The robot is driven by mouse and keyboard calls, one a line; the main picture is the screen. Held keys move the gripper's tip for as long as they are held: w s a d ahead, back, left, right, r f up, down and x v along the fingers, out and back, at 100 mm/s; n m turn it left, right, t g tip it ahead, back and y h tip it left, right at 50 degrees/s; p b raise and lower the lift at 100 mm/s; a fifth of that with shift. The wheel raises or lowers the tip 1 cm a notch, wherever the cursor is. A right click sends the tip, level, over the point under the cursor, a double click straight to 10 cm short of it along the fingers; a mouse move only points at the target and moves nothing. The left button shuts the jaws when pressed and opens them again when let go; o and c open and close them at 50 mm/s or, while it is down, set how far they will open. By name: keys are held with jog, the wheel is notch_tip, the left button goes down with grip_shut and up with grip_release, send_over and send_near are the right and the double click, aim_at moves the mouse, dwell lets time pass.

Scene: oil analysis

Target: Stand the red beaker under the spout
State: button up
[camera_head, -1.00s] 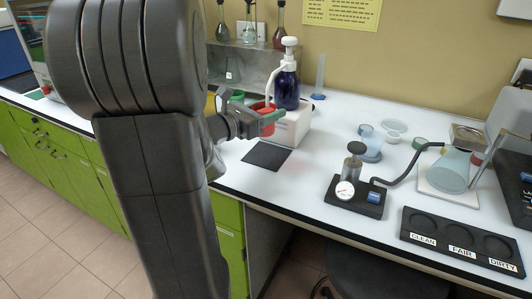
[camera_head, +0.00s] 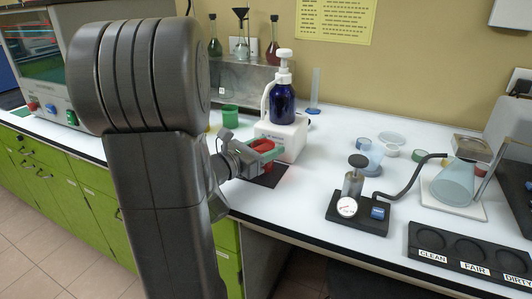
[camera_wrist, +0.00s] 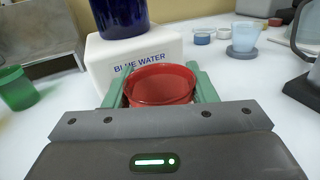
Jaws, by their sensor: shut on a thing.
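My gripper (camera_head: 266,151) is shut on the red beaker (camera_head: 262,146), with its green fingers on either side of it. In the wrist view the red beaker (camera_wrist: 160,84) is upright between the fingers, in front of the white block marked BLUE WATER (camera_wrist: 112,60). The dark blue pump bottle (camera_head: 282,104) stands on that white block (camera_head: 291,136). Its white spout (camera_head: 267,96) bends down on the left side in the head view. The spout is out of the wrist view. A black mat (camera_head: 270,174) lies on the table below the gripper, partly hidden by it.
A green beaker (camera_head: 230,115) stands behind my gripper and also shows at the left of the wrist view (camera_wrist: 17,88). A pressure-gauge pump (camera_head: 358,203) and a labelled black tray (camera_head: 470,255) stand to the right. White table is free between block and pump.

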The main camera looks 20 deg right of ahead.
jog(key=shift+f, duration=0.4)
jog(key=shift+f, duration=0.1)
jog(key=shift+f, duration=0.15)
jog(key=o, duration=1)
jog(key=shift+r, duration=0.25)
jog(key=v, duration=1.2)
jog(key=shift+p, duration=0.4)
